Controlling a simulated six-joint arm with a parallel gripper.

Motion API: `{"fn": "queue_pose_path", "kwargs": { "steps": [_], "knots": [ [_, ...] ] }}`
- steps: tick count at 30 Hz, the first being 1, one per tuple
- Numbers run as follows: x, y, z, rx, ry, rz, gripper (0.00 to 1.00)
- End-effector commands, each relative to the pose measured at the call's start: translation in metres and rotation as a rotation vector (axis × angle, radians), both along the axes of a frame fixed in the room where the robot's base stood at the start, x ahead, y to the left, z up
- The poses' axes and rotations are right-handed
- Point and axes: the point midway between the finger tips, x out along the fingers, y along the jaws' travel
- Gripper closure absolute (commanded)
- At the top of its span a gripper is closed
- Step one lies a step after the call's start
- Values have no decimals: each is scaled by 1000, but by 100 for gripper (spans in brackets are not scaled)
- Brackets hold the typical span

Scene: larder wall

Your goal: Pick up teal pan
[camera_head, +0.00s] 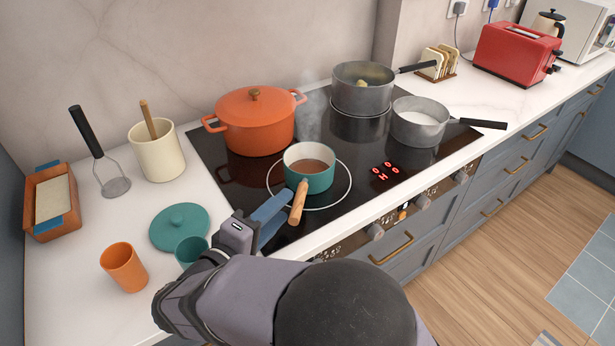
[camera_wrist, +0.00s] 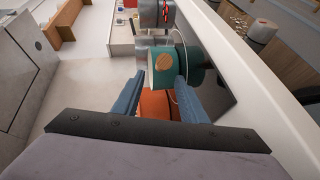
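The teal pan (camera_head: 318,184) stands on the front left hob ring with brown liquid inside. Its wooden handle (camera_head: 298,203) points toward the counter's front edge. My gripper (camera_head: 272,215) is just left of the handle in the head view, with blue fingers apart. In the wrist view my gripper (camera_wrist: 160,84) is open and empty. The teal pan (camera_wrist: 179,66) shows beyond the fingers there, with the handle's round end facing the camera, roughly in line with the gap. I cannot tell whether a finger touches the handle.
An orange pot (camera_head: 256,130) stands behind the pan. Two grey saucepans (camera_head: 362,98) (camera_head: 418,132) stand to the right. A teal lid (camera_head: 179,226), a teal cup (camera_head: 190,250) and an orange cup (camera_head: 123,267) stand left on the counter. Steam rises behind the pan.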

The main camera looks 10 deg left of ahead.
Motion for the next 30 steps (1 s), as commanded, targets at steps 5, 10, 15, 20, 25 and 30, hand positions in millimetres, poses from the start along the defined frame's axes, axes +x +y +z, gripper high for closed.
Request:
{"fn": "queue_pose_path", "kwargs": {
  "steps": [5,10,15,20,25,30],
  "knots": [
    [8,-4,-1,-2,2,-3,61],
    [19,-8,-4,-2,2,-3,61],
    [22,-9,-5,-1,4,-2,61],
    [34,-17,-6,-4,4,-6,61],
    [54,-26,-11,-3,4,-5,61],
    [65,-29,-15,-3,4,-3,61]
  ]
}}
